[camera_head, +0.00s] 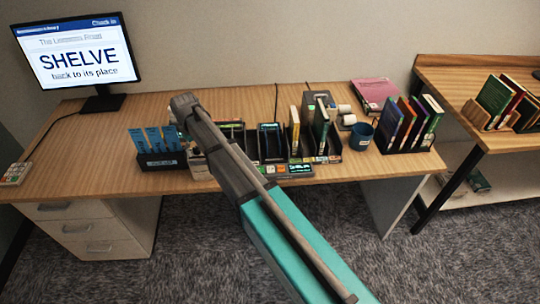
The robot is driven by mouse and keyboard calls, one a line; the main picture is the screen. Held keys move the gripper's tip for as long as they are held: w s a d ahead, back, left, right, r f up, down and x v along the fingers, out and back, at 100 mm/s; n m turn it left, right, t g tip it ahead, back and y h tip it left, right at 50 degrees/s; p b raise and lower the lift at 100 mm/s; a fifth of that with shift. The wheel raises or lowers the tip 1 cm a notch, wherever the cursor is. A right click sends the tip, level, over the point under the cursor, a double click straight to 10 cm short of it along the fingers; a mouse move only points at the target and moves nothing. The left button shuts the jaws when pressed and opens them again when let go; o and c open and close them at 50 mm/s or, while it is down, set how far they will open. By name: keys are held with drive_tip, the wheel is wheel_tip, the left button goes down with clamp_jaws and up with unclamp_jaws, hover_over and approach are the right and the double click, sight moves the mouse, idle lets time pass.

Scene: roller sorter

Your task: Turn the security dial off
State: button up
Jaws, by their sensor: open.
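My arm crosses the picture from the lower right up to a dark end above the middle of the desk. I cannot make out gripper fingers on it. No security dial can be told apart from the small items on the desk. A row of dark trays with slots (271,143) stands along the desk's middle, partly hidden by my arm. A small dark device with coloured keys (288,170) lies at the front edge, to the right of my arm. A grey box (318,101) stands behind the trays.
A monitor (77,52) reading "SHELVE back to its place" stands on the wooden desk (95,130) at left. A holder with blue cards (160,160), a blue cup (361,136) and racked books (410,122) stand along it. The desk's left part is mostly clear.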

sight(196, 148)
drive_tip(key=shift+m, duration=0.4)
drive_tip(key=m, duration=1)
wheel_tip(196, 148, up, 14)
drive_tip(key=p, duration=1.4)
drive_tip(key=s+d+f+b, duration=0.3)
drive_tip(key=d, duration=0.6)
drive_tip(key=s+d+f+b, duration=0.4)
drive_tip(key=d, duration=0.6)
drive_tip(key=s+d+f+n+b, duration=0.1)
drive_tip(key=s+d+f+b, duration=0.2)
drive_tip(key=d, duration=0.7)
drive_tip(key=shift+s+f, duration=0.15)
drive_tip(key=shift+s, duration=0.6)
drive_tip(key=shift+d, duration=0.1)
drive_tip(key=s+d, duration=0.6)
drive_tip(key=d, duration=0.1)
drive_tip(key=shift+s+n, duration=0.2)
drive_tip(key=shift+n, duration=0.2)
